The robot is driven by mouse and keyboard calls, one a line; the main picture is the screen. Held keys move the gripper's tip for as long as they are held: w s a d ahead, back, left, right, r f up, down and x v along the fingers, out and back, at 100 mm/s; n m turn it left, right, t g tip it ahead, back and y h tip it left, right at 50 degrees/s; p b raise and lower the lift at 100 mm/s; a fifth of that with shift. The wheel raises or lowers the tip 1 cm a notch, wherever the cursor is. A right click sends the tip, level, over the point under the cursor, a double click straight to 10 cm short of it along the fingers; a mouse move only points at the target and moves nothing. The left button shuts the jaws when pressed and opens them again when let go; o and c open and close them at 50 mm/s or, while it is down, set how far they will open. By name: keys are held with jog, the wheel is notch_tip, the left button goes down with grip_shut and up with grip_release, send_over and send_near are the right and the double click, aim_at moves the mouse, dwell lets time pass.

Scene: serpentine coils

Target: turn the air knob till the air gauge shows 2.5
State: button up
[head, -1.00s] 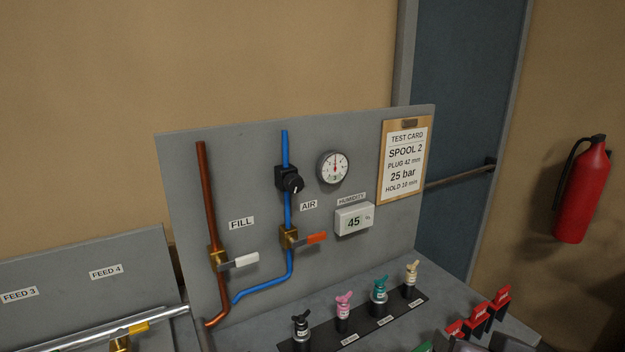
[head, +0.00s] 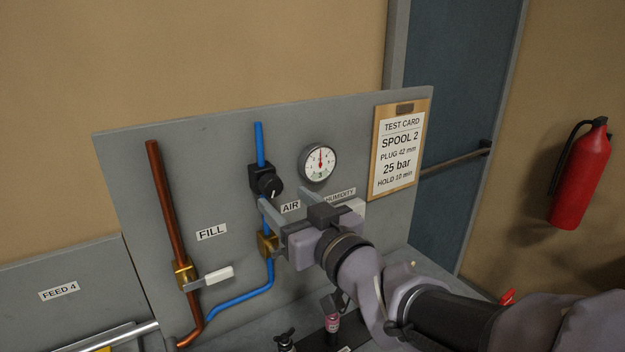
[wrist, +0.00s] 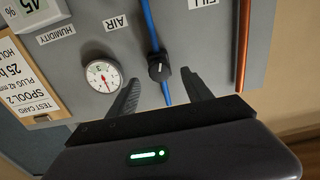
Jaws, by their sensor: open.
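The black air knob (head: 269,185) sits on the blue pipe (head: 259,145) of the grey panel, and a pale mark shows on its face. In the wrist view the knob (wrist: 160,69) appears between my fingertips, seemingly ahead of them. The round white air gauge (head: 319,162) is up and right of the knob; its needle points roughly upward, but its numbers are too small to read surely. The gauge also shows in the wrist view (wrist: 103,76). My gripper (head: 285,198) is open and empty, in front of the panel just below and right of the knob. I see no contact.
A brass valve (head: 266,246) is below the knob, partly behind my gripper. A white-handled FILL valve (head: 206,277) is on the copper pipe at left. The humidity meter (head: 352,208) is mostly hidden by my arm. A test card (head: 400,150) hangs at right.

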aim_at(274, 190)
jog(key=x, duration=0.5)
jog(key=shift+w, duration=0.15)
jog(key=shift+b, duration=0.3)
grip_shut()
